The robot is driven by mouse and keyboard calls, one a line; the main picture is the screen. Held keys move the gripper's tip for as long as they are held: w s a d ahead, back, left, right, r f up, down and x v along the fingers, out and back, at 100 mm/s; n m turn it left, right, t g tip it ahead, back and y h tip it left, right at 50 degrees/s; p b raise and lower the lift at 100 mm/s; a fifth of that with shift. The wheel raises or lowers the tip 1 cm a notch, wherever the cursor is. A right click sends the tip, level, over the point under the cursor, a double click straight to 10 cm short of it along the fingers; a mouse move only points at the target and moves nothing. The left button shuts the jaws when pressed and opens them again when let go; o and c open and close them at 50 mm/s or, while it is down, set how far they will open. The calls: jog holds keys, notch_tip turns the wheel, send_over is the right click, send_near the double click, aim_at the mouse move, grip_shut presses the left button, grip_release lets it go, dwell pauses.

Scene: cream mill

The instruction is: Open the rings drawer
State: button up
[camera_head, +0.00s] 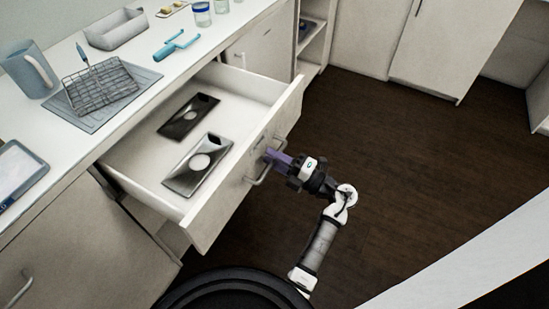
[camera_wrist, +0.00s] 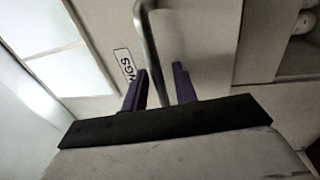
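The rings drawer (camera_head: 249,160) stands pulled well out from the white counter in the head view. Two flat metallic pieces with round holes (camera_head: 189,116) (camera_head: 204,162) lie inside it. The drawer's bar handle (camera_head: 262,168) is on its front face; in the wrist view the handle (camera_wrist: 149,50) passes between my purple fingers. A label ending in "NGS" (camera_wrist: 125,65) shows beside it. My gripper (camera_head: 278,160) is at the drawer front with its fingers around the handle. In the wrist view my gripper (camera_wrist: 163,85) has its fingers apart, with gaps seen beside the bar.
The counter top holds a blue mug (camera_head: 29,70), a wire rack on a mat (camera_head: 100,88), a grey tray (camera_head: 116,28), a turquoise tool (camera_head: 176,45) and jars (camera_head: 201,13). Open dark wooden floor (camera_head: 400,170) lies right of the drawer. An open shelf (camera_head: 311,37) stands behind.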

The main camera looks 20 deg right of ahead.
jog(key=b+v, duration=0.4)
jog(key=v, duration=0.9)
jog(key=shift+s+d, duration=0.3)
